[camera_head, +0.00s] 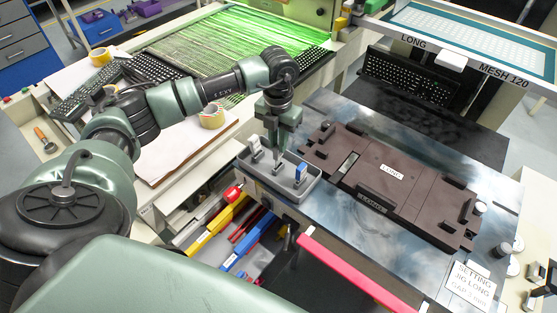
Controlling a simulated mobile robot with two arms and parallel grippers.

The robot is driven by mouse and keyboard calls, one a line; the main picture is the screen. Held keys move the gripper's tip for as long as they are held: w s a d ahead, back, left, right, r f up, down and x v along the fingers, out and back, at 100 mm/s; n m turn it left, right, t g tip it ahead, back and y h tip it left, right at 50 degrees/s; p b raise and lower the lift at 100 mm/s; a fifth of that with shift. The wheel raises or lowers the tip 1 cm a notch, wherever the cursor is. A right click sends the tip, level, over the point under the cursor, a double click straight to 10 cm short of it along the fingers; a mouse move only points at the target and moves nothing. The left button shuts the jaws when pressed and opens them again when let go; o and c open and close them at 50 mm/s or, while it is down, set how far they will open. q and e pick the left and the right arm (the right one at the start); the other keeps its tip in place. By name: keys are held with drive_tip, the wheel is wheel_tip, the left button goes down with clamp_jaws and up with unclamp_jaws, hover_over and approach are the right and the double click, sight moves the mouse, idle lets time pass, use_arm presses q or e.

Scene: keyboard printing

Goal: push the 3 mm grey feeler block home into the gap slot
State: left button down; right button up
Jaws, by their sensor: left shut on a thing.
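My left gripper (275,146) points straight down over a small grey tray (307,187). It is shut on the grey feeler block (279,168), which is small and partly hidden between the fingers. The block is still low at the tray; I cannot tell whether it touches the tray floor. The brown setting jig (415,192), labelled LONG, lies on the metal plate to the right of the tray. It has a narrow light opening (348,163) near its left end; I cannot tell whether this is the gap slot. My right gripper is out of view.
A white block (254,146) and a blue block (300,171) stand in the tray on either side of the gripper. A red bar (355,272) runs along the front edge. A sign (470,284) reads "setting jig long, gap 3 mm".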

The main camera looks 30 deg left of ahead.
use_arm(q)
drive_tip(key=shift+r+p, duration=1.25)
drive_tip(key=shift+r, duration=0.8)
drive_tip(key=shift+f, duration=0.1)
